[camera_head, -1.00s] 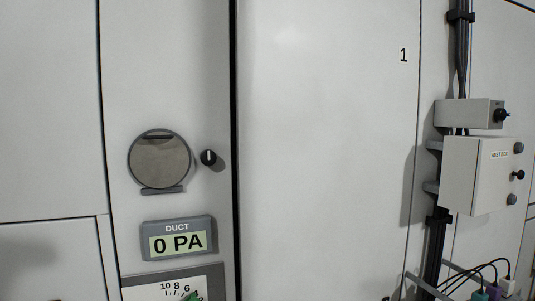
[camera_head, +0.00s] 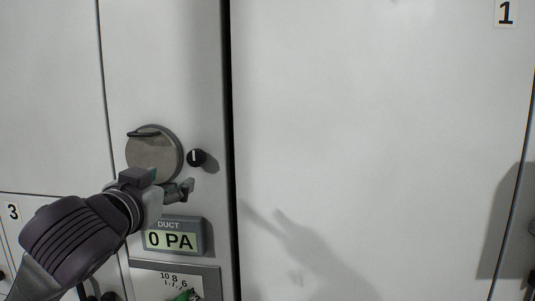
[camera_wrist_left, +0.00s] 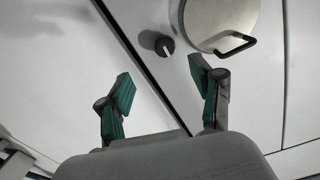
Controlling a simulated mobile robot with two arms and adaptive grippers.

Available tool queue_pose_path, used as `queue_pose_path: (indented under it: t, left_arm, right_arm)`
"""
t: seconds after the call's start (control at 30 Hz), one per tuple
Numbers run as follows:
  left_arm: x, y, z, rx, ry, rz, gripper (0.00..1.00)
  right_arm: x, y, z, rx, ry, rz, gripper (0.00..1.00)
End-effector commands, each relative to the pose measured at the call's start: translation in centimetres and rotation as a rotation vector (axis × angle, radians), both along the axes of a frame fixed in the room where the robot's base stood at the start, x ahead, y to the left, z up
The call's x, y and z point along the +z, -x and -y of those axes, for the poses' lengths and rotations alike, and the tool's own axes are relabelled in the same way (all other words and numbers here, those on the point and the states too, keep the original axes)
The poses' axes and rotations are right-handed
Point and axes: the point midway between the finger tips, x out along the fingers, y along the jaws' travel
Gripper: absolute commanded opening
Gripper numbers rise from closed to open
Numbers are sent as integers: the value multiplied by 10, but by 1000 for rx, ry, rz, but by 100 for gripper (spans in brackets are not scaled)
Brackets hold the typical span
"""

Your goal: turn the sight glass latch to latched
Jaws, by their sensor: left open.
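The sight glass latch (camera_head: 197,158) is a small black knob with a white mark, standing about upright in the head view. It sits just right of the round grey sight glass cover (camera_head: 153,158), which has a handle near its top. My left gripper (camera_head: 188,187) is open and empty, just below the knob and in front of the panel. In the left wrist view the knob (camera_wrist_left: 164,46) shows ahead of my two spread green-padded fingers (camera_wrist_left: 163,86), apart from them. The cover (camera_wrist_left: 222,18) shows there beyond one finger. My right gripper is out of view.
A dark vertical seam (camera_head: 232,150) runs right of the knob.

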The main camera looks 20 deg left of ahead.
Motion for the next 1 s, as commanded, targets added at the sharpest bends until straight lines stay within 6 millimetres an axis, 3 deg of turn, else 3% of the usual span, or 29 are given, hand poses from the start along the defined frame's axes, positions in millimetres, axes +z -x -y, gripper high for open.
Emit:
queue_pose_path:
  t: [0.03, 0.13, 0.43, 0.57, 0.8, 1.0]
  left_arm:
    - [8, 9, 1, 6, -12, 16, 66]
    - [12, 13, 3, 8, -17, 22, 66]
    - [14, -14, -3, 6, -16, 12, 66]
    - [11, -44, -11, 8, -14, 16, 66]
    - [12, -91, -22, 8, -15, 19, 66]
    - [11, -114, -28, 6, -16, 22, 66]
  right_arm:
    - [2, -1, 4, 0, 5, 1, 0]
    - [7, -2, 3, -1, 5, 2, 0]
    - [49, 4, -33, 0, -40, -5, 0]
    - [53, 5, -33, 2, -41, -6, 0]
    - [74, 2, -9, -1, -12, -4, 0]
    - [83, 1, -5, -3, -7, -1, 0]
